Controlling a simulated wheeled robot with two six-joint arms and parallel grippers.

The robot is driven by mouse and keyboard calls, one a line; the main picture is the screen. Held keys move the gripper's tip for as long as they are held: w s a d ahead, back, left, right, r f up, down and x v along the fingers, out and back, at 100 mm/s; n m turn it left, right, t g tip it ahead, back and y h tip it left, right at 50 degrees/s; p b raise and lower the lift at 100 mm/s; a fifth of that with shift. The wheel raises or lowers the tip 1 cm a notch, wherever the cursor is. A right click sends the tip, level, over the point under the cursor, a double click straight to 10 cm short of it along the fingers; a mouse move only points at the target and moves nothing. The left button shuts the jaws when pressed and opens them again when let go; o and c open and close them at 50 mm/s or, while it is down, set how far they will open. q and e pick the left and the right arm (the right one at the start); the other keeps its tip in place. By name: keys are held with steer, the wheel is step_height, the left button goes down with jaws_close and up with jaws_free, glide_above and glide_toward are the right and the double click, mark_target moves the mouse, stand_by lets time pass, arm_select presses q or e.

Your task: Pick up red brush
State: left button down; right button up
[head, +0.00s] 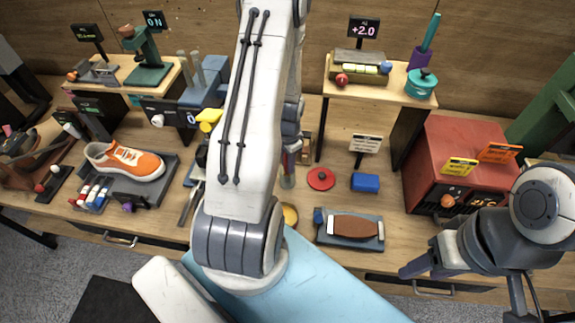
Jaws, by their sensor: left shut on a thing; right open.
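My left arm rises through the middle of the head view and bends down behind itself. My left gripper (291,132) is mostly hidden by this arm, above the back of the bench. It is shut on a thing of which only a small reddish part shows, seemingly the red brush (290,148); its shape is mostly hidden. My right gripper (424,268) is at the bench's front edge on the right, open and empty, apart from the red machine.
The bench holds a tray (172,183) with an orange sneaker (132,160), and a tray (330,240) with a brown block-like brush (356,227). A red round lid (321,179), a blue block (365,183) and a red machine (455,150) stand right of my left arm.

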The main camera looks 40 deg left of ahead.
arm_select(q)
steer(key=shift+r+b, duration=0.95)
steer(key=shift+r, duration=4)
steer(key=shift+d+f, duration=0.1)
